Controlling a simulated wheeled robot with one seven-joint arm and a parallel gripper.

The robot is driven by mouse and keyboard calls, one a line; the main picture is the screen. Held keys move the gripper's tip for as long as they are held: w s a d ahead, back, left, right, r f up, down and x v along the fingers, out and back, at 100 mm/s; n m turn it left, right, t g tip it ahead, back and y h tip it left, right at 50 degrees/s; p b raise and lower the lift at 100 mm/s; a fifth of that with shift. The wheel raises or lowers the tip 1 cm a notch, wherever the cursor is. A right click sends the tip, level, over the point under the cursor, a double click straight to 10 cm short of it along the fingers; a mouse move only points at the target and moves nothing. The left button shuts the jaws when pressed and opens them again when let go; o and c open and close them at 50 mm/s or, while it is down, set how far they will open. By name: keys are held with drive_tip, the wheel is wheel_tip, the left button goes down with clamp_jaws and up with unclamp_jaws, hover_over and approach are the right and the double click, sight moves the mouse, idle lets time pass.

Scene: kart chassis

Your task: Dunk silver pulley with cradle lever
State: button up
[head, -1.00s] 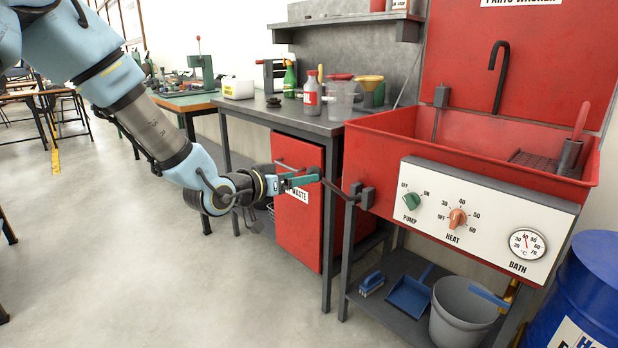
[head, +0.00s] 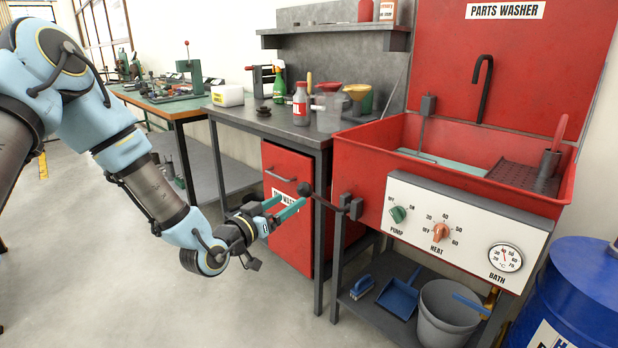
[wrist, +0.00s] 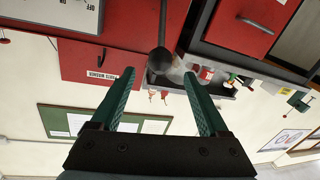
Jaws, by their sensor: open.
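The cradle lever (head: 325,200) is a dark rod with a round black knob (head: 304,189). It sticks out left from a bracket on the red washer's front left corner, its knob end slightly raised. My gripper (head: 291,204) is open, with teal fingers just left of and below the knob. In the wrist view the knob (wrist: 160,61) shows between and beyond the fingertips (wrist: 159,74), not gripped. A thin rod with a flat foot (head: 428,130) hangs inside the washer tank (head: 375,150). I cannot make out the silver pulley.
The control panel (head: 470,228) has pump and heat knobs and a bath gauge. A dark perforated rack (head: 525,176) sits at the tank's right. A grey bench (head: 290,128) with bottles stands left, above a red cabinet (head: 285,245). A blue drum (head: 570,295) stands right.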

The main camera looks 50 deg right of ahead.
sight(311, 186)
drive_tip(key=d, duration=0.3)
drive_tip(key=w+d+p, duration=0.1)
drive_tip(key=d, duration=0.6)
drive_tip(key=shift+w+d+p, duration=0.2)
drive_tip(key=shift+d+p, duration=0.1)
clamp_jaws()
drive_tip(key=shift+f, duration=0.1)
idle(0.9)
